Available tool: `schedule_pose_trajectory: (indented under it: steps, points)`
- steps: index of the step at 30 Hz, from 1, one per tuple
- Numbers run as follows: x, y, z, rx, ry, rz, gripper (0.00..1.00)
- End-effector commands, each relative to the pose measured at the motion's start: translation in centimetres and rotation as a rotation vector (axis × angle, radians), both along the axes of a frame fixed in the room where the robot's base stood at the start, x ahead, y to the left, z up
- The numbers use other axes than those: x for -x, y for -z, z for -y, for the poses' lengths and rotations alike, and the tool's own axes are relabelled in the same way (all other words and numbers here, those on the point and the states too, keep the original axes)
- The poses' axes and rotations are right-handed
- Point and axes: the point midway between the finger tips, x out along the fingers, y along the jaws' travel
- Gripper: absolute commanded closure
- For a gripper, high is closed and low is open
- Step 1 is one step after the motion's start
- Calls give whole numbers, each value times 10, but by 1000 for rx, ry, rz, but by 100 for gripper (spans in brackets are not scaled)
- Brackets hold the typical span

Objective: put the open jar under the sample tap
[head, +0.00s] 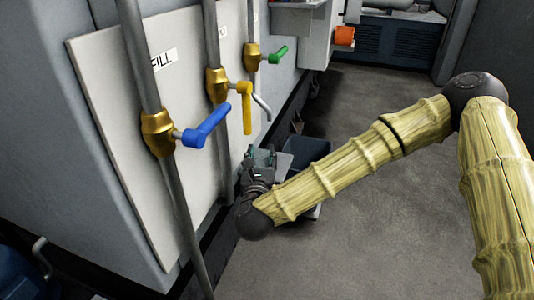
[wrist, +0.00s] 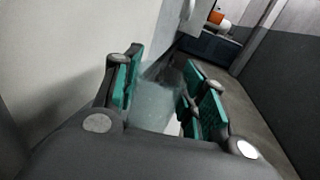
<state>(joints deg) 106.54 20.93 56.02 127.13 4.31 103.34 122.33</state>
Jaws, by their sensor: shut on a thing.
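My gripper (head: 261,158) is low beside the grey panel, below the valves. In the wrist view, its green-padded fingers (wrist: 160,95) are shut on a clear, see-through jar (wrist: 155,103). In the head view the jar is hard to make out at the fingers. A short bent grey spout (head: 262,106) sticks out near the yellow-handled valve (head: 217,86), above my gripper in the picture. It looks like the sample tap, but its label is not readable. I cannot tell whether the jar is directly beneath the spout.
A blue-handled valve (head: 160,133) is on the left pipe by a FILL label (head: 163,59); a green-handled valve (head: 252,55) is farther back. A dark bin (head: 308,150) stands on the floor just right of my gripper. Open grey floor (head: 370,230) lies to the right.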

Motion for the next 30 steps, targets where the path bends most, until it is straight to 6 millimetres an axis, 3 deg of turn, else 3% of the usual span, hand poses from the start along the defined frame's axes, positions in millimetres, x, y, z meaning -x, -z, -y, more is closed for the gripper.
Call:
schedule_pose_trajectory:
  steps: [9, 15, 22, 30]
  points:
    - [-64, 7, 16, 0, 3, 3, 82]
    - [-95, 9, 21, -1, 1, 2, 82]
    - [-104, 14, 22, 0, -3, 0, 82]
    - [-104, 44, 21, 1, -3, 0, 82]
